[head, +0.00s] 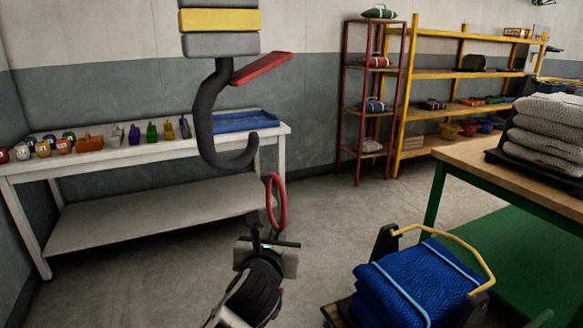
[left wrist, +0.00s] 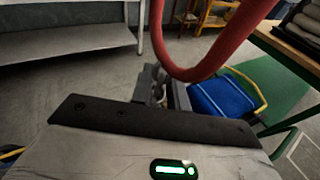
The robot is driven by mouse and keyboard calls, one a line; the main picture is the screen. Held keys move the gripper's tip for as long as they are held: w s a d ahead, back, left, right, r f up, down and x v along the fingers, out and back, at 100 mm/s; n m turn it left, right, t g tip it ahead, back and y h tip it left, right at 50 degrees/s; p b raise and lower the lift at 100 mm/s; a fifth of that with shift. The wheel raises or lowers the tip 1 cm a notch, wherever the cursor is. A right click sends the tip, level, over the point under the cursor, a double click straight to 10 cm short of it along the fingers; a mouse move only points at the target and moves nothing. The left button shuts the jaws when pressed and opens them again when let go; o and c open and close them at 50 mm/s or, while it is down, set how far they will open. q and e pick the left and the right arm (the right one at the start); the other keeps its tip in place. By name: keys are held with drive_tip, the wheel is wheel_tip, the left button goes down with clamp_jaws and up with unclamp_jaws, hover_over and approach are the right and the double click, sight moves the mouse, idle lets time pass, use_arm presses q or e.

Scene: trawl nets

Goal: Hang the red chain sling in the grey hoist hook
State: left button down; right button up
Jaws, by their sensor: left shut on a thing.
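The grey hoist hook (head: 204,118) hangs from a grey and yellow block (head: 220,20), its opening to the right and a red latch (head: 262,68) sticking out above it. The red chain sling shows as an upright red ring (head: 284,203), just below and right of the hook tip and apart from it in the head view. My left gripper (head: 262,238) is shut on the sling below the ring. In the left wrist view the ring (left wrist: 205,70) looms large above the fingers (left wrist: 160,92). Most of the chain is hidden. My right gripper is not in view.
A white bench (head: 150,212) with several coloured weights and a blue tray (head: 245,121) stands behind the hook. A cart with blue netting (head: 405,285) and a yellow handle is at lower right, beside a green table (head: 455,165). Shelves (head: 410,90) stand behind.

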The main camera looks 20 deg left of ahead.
use_arm(q)
drive_tip(key=w+a+r+n+y+p, duration=0.2)
drive_tip(key=w+a+r+y, duration=0.15)
drive_tip(key=w+r, duration=0.7)
drive_tip(key=s+a+f+b, duration=0.1)
drive_tip(key=s+a+f, duration=0.6)
drive_tip(key=s+a, duration=0.1)
drive_tip(key=shift+s+a+f+g, duration=0.15)
drive_tip(key=shift+a+f+g, duration=0.05)
drive_tip(key=shift+f+g, duration=0.1)
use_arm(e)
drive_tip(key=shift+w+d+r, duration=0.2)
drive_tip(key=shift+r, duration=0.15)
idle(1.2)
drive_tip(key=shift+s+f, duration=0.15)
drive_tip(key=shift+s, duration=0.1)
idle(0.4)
